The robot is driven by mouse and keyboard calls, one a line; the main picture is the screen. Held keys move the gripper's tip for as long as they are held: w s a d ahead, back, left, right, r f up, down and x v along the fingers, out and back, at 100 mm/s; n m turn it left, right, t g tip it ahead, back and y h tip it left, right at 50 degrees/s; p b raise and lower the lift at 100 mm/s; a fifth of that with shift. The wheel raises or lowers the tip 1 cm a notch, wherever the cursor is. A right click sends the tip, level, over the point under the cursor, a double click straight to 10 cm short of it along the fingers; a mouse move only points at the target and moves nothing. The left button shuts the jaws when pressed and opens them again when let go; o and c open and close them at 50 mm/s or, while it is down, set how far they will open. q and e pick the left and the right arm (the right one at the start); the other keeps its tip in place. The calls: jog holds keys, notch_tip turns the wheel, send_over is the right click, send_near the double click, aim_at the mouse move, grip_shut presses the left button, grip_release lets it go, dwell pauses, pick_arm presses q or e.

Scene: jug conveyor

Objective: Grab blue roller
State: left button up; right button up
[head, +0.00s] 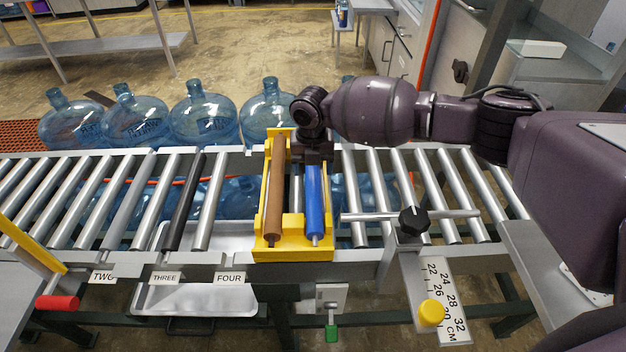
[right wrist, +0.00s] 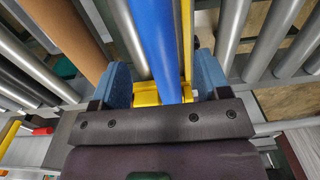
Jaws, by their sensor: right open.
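The blue roller (head: 316,205) lies in a yellow frame (head: 292,254) on the conveyor, beside a brown roller (head: 275,190) to its left. My right gripper (head: 316,156) is over the far end of the blue roller, pointing down. In the right wrist view, my right gripper (right wrist: 163,75) is open, with one blue-grey finger on each side of the blue roller (right wrist: 150,35). I cannot tell whether the fingers touch it. The roller's far end is hidden by the gripper in the head view. My left gripper is not in view.
Metal rollers (head: 375,195) run along the conveyor on both sides, with one black roller (head: 184,203). Large blue jugs (head: 203,113) stand behind it. A metal rod with a black knob (head: 413,221) and a ruler plate (head: 446,303) are right of the frame.

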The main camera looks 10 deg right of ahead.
aim_at(313, 175)
jog(key=f, duration=0.4)
jog(key=shift+w+d+f, duration=0.1)
jog(key=shift+w, duration=0.1)
jog(key=c, duration=1.2)
jog(key=shift+c, duration=0.2)
